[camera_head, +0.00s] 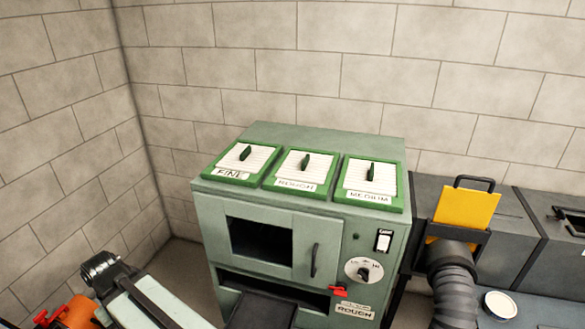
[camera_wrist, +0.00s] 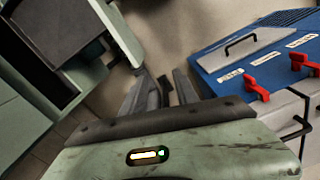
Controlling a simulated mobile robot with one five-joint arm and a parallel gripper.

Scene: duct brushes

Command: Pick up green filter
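Three green-framed filters with pale pleated faces and dark handles lie side by side on top of a green machine in the head view. The left filter (camera_head: 240,162) is labelled FINE, the middle filter (camera_head: 303,170) ROUGH and the right filter (camera_head: 371,184) MEDIUM. My gripper (camera_wrist: 162,78) shows in the wrist view with its dark fingers apart and floor visible between them. It appears to hold nothing. No filter shows in the wrist view, so the gripper is away from all three.
The green machine (camera_head: 213,217) has a dark window, a knob, a red lever and a ROUGH label. A yellow plate (camera_head: 466,208) and a dark hose (camera_head: 453,285) stand to its right. In the wrist view, a blue-topped unit (camera_wrist: 225,78) with red levers is right of my gripper.

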